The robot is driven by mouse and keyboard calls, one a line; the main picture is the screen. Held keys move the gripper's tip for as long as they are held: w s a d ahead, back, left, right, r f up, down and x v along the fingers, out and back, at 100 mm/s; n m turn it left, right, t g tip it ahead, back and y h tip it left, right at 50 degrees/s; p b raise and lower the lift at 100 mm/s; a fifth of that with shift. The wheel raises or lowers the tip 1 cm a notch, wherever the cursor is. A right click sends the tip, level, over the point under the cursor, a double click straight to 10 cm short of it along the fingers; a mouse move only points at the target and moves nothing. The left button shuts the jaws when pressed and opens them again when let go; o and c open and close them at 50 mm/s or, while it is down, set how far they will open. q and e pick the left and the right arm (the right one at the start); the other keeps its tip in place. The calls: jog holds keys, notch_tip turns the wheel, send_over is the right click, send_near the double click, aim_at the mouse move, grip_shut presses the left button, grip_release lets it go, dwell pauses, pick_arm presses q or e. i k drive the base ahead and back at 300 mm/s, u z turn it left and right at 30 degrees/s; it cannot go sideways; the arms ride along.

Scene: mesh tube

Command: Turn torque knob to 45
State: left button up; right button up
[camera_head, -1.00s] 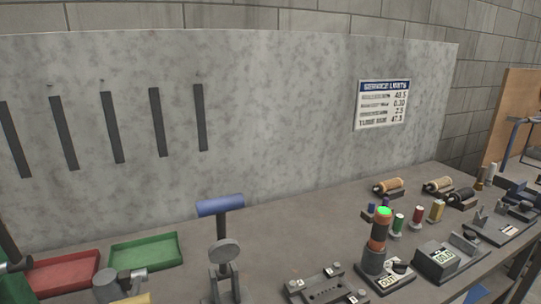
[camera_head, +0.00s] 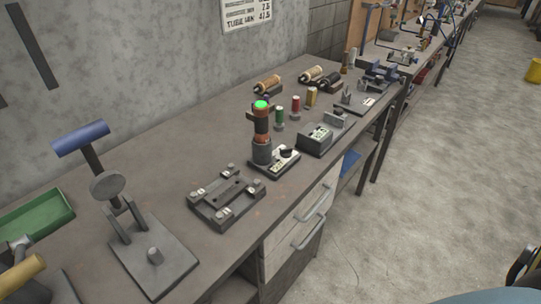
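A small device with a light face and a dark knob (camera_head: 286,152) sits on the workbench (camera_head: 150,165), at the foot of a dark cylinder (camera_head: 262,150) with an orange-brown band and a lit green top. A grey box with a small display (camera_head: 320,134) stands to its right. I cannot tell which knob is the torque knob, and its setting is too small to read. Neither of my grippers shows in the head view.
A dark fixture plate (camera_head: 226,197) and a press with a blue handle (camera_head: 81,139) stand to the left. A green tray (camera_head: 38,217) is at the far left. Drawers (camera_head: 300,228) are under the bench front. The floor (camera_head: 430,170) to the right is mostly open.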

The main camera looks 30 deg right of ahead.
aim_at(285, 152)
jog(key=u, duration=1.6)
jog(key=k, duration=1.15)
jog(key=z, duration=1.5)
jog(key=i, duration=0.5)
